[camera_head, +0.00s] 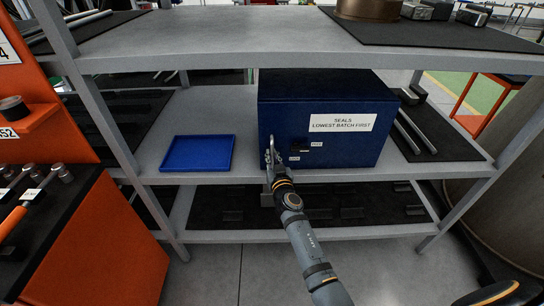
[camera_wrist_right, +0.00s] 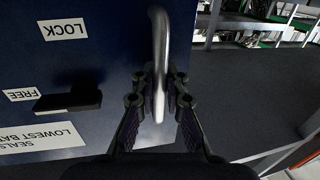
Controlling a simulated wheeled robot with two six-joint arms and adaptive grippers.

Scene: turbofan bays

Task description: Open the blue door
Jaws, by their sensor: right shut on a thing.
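The blue door (camera_head: 345,152) is the front of a dark blue cabinet on the middle shelf, labelled "SEALS LOWEST BATCH FIRST". It looks flush with the cabinet, with no gap that I can see. My right gripper (camera_head: 270,158) is at the upright silver handle on the door's left edge. In the right wrist view, the fingers of this gripper (camera_wrist_right: 157,105) are shut on the silver handle (camera_wrist_right: 158,45) from both sides. A black latch lever (camera_wrist_right: 68,99) beside it points at the "FREE" label (camera_wrist_right: 20,95), away from "LOCK" (camera_wrist_right: 62,29). My left gripper is out of view.
A blue tray (camera_head: 197,153) lies on the shelf left of the cabinet, with bare shelf between them. Metal bars (camera_head: 415,132) lie on a dark mat to the right. The upper shelf (camera_head: 220,44) runs above. An orange cart (camera_head: 90,245) stands at the left.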

